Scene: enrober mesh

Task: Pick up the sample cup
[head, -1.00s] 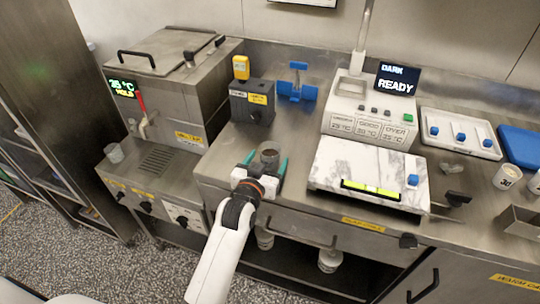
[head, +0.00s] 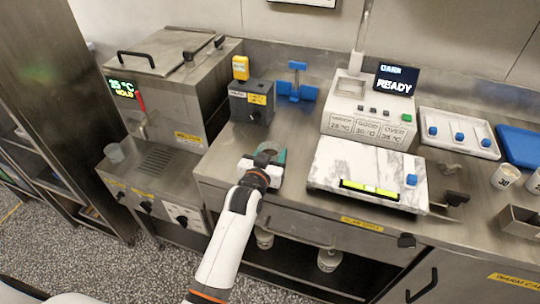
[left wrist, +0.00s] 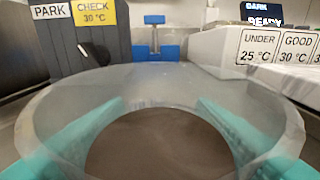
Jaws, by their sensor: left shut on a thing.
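The sample cup (left wrist: 160,85) is a clear, round cup with a brown bottom or contents, filling the lower part of the left wrist view. The teal fingers of my left gripper (head: 269,155) are shut on it, one on each side, as the left wrist view shows. In the head view the gripper is over the steel counter, in front of the grey park box, and hides most of the cup. I cannot tell whether the cup is clear of the counter. My right gripper is not in view.
A grey box (head: 251,102) labelled PARK and CHECK and a blue stand (head: 296,92) stand behind the gripper. A marble slab (head: 370,170) and a tester reading READY (head: 366,105) are to the right. Another clear cup (head: 115,153) stands at the left by the tank (head: 172,85).

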